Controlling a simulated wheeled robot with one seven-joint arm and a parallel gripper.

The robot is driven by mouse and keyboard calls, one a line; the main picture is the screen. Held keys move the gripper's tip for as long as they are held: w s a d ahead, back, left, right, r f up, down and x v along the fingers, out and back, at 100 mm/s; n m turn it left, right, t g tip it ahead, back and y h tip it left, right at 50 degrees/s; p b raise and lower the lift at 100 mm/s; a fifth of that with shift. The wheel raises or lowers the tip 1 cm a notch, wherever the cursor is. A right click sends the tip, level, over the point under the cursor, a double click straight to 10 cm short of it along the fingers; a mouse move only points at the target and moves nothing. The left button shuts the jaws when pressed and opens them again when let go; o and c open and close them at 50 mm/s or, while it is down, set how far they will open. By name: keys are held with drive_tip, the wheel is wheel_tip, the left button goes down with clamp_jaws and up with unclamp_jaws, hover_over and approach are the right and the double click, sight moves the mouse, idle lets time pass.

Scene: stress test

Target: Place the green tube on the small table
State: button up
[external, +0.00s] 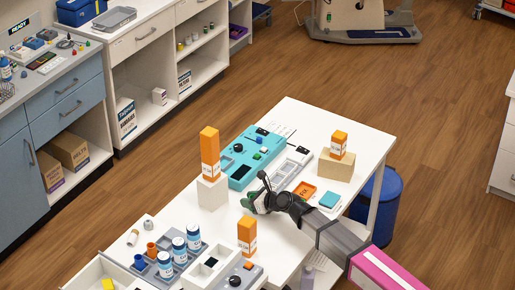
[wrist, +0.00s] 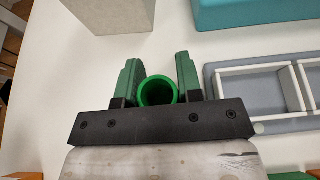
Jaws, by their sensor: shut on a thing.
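My gripper (external: 252,202) is low over the middle of the white table (external: 226,228), its fingers pointing left. In the wrist view my gripper (wrist: 158,80) has its green fingers on both sides of a green tube (wrist: 142,94) and is shut on it. The tube's round open end faces the camera. In the external view the tube is hard to make out among the dark and green fingers. I cannot tell whether it touches the tabletop.
A white block (external: 212,194) bearing an orange box (external: 209,150) stands just left. A teal case (external: 240,178) and a grey tray (external: 290,168) lie behind. Another orange box (external: 247,232) and a rack of bottles (external: 179,248) are in front. Bare tabletop lies between them.

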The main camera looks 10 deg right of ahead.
drive_tip(key=shift+f, duration=0.2)
drive_tip(key=o, duration=0.9)
drive_tip(key=shift+r, duration=0.15)
drive_tip(key=shift+o, duration=0.4)
drive_tip(key=v, duration=1.2)
